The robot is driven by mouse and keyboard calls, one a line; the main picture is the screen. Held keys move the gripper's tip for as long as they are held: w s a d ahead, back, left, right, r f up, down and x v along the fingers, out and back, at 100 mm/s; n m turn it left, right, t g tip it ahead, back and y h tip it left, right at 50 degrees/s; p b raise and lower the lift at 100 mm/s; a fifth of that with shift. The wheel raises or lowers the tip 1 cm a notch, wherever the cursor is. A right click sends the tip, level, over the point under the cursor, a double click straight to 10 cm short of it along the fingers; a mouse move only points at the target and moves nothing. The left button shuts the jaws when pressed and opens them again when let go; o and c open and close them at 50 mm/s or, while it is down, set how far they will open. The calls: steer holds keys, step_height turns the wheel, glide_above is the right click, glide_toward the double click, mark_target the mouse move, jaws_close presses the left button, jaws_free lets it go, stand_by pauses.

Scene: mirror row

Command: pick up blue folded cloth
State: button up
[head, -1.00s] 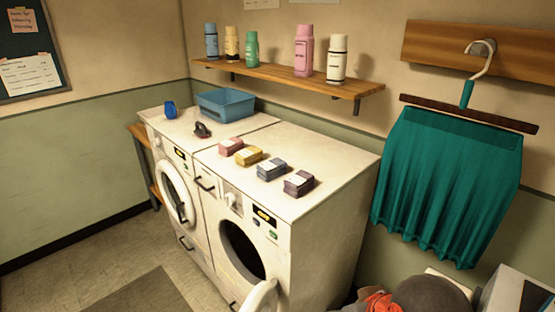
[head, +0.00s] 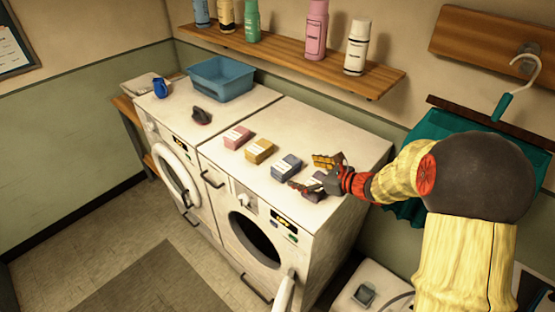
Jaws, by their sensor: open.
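The blue folded cloth (head: 286,167) lies on top of the right-hand washing machine (head: 340,146), third in a row of small folded cloths with pale bands. My gripper (head: 308,174) is open just to the right of the blue cloth, over the dark purple folded cloth (head: 313,194). One finger is toward the wall and the other toward the front of the machine. The fingers partly hide the purple cloth. I cannot tell how high the gripper is above the top, and nothing is seen between its fingers.
A yellow cloth (head: 260,151) and a pink cloth (head: 237,137) lie left of the blue one. On the left machine are a dark object (head: 201,116), a blue basin (head: 220,79) and a blue cup (head: 159,87). A wooden shelf (head: 290,53) with several bottles hangs above.

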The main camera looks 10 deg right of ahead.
mark_target(287, 165)
steer(key=shift+o, duration=0.4)
steer(key=shift+w+a+f+m, duration=0.1)
steer(key=shift+w+f+m, duration=0.15)
steer(key=shift+w, duration=0.3)
steer(key=shift+w+a+f+m, duration=0.15)
steer(key=shift+w+f, duration=0.2)
steer(key=shift+w, duration=0.2)
steer(key=x, duration=0.5)
steer(key=shift+w+a+r+b, duration=0.2)
steer(key=shift+w+a+b, duration=0.05)
steer(key=shift+w+b, duration=0.2)
steer(key=shift+c, duration=1.2)
steer(key=c, duration=0.9)
